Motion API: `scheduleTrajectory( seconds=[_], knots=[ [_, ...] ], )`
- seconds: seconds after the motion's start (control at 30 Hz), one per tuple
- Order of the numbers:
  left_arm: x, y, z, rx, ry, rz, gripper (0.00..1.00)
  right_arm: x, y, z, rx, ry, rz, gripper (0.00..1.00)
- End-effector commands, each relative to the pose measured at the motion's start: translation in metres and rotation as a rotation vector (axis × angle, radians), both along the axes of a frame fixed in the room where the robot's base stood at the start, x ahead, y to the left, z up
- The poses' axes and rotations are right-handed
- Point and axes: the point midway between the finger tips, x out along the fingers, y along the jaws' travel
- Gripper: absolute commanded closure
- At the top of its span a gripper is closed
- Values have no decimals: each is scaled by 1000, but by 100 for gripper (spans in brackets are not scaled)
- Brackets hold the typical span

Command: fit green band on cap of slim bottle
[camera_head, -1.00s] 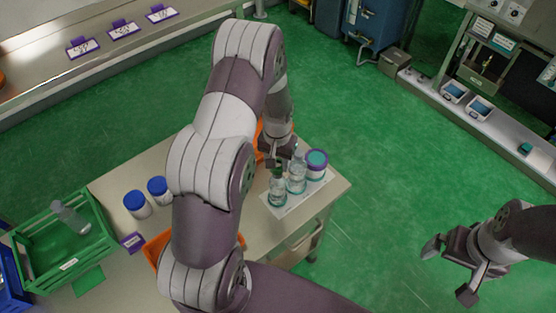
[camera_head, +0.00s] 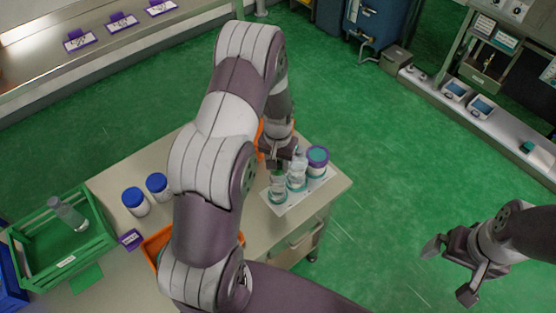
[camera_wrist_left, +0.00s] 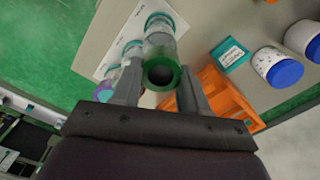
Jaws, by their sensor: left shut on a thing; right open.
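The green band (camera_wrist_left: 162,73) is a ring gripped between the fingers of my left gripper (camera_wrist_left: 160,88), its dark opening facing the wrist camera. In the head view, my left gripper (camera_head: 281,160) is above a clear slim bottle (camera_head: 278,189) that stands upright on a white sheet. In the wrist view, the bottle (camera_wrist_left: 159,42) extends behind the band, lined up with it. I cannot tell whether the band is around the cap or just above it; the ring hides the cap. My right gripper (camera_head: 455,270) is open and empty, over the floor at right.
A second clear bottle (camera_head: 297,176) and a purple-rimmed jar (camera_head: 317,161) stand close on the right. Blue-capped jars (camera_head: 136,201), an orange bin (camera_head: 157,247) and a green crate (camera_head: 104,243) holding a bottle (camera_head: 66,213) are on the left.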

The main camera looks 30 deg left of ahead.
Motion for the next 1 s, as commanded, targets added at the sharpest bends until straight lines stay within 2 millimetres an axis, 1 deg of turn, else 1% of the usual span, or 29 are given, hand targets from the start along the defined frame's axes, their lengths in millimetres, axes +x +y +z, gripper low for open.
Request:
scheduleTrajectory(
  seconds=[0.1, 0.37, 0.4, 0.47, 0.67, 0.7, 0.77, 1.0],
  knots=[
    [0, 0, -6, 0, 0, 0, 84, 0, 0, -5, 0, 0, 0, 0],
    [0, 0, -6, 0, 0, 0, 84, 0, 0, -4, 0, 0, 0, 0],
    [0, 0, -6, 0, 0, 0, 47, 0, 0, -4, 0, 0, 0, 0],
    [0, 0, -6, 0, 0, 0, 27, 0, 0, -4, 0, 0, 0, 0],
    [0, 0, -6, 0, 0, 0, 27, 0, 0, -4, 0, 0, 0, 0],
    [0, 0, -6, 0, 0, 0, 20, 0, 0, -4, 0, 0, 0, 0],
    [0, 0, -6, 0, 0, 0, 1, 0, 0, -4, 0, 0, 0, 0],
    [0, 0, -6, 0, 0, 0, 1, 0, 0, -4, 0, 0, 0, 0]
  ],
)
